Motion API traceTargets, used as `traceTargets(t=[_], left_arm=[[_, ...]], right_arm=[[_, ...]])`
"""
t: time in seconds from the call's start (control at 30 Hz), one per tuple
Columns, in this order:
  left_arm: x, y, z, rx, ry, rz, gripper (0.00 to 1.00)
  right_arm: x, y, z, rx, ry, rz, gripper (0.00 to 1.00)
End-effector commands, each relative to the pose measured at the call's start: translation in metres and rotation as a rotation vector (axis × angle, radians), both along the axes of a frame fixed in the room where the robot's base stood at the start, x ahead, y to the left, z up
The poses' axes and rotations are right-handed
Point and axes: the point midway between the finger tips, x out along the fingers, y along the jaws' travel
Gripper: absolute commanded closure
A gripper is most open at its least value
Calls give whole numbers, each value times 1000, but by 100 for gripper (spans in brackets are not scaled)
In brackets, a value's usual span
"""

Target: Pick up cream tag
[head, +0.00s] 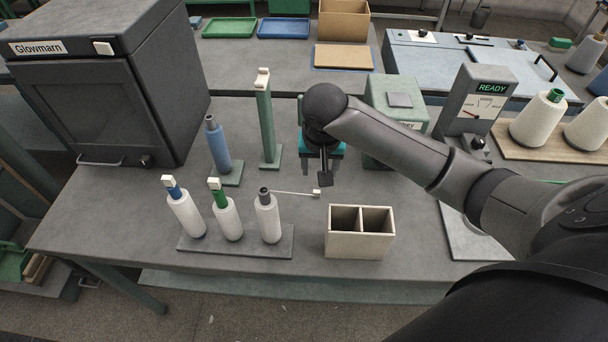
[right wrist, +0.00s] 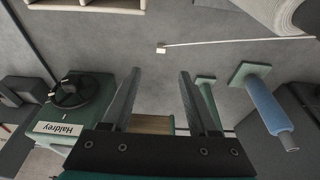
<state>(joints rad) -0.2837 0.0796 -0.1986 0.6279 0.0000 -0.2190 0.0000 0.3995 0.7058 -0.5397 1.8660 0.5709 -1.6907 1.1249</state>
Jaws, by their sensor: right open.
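A small cream tag (head: 316,193) lies on the grey table at the end of a thin pale string. The string runs to the white cone with a dark tip (head: 268,217). In the right wrist view the tag (right wrist: 161,48) shows just beyond the fingertips, about midway between them. My right gripper (head: 322,178) is above the table just behind the tag, apart from it. In the right wrist view its fingers (right wrist: 160,73) are spread with nothing between them. My left gripper is not in view.
A cream two-compartment box (head: 360,251) stands in front of the tag. A rack (head: 205,244) with three cones is at left, two with tags on top. A blue cone (head: 217,145) and a green post (head: 266,125) stand behind. A green Haldrey device (right wrist: 85,128) is nearby.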

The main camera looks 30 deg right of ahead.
Motion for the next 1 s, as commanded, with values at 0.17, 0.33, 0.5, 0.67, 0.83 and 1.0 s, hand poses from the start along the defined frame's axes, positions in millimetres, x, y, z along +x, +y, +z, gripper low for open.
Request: traceTargets(t=[0.17,0.33,0.5,0.67,0.83,1.0], left_arm=[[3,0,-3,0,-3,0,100],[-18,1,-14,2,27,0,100],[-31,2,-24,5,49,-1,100],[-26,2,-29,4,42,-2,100],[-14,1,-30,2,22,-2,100],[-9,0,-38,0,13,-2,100]], right_arm=[[1,-1,-10,-1,3,0,40],[8,-6,-43,-1,4,-1,40],[17,-11,-75,-1,2,0,40],[21,-13,-93,0,0,1,40],[23,-15,-100,-1,-1,2,40],[29,-19,-121,-1,1,1,40]])
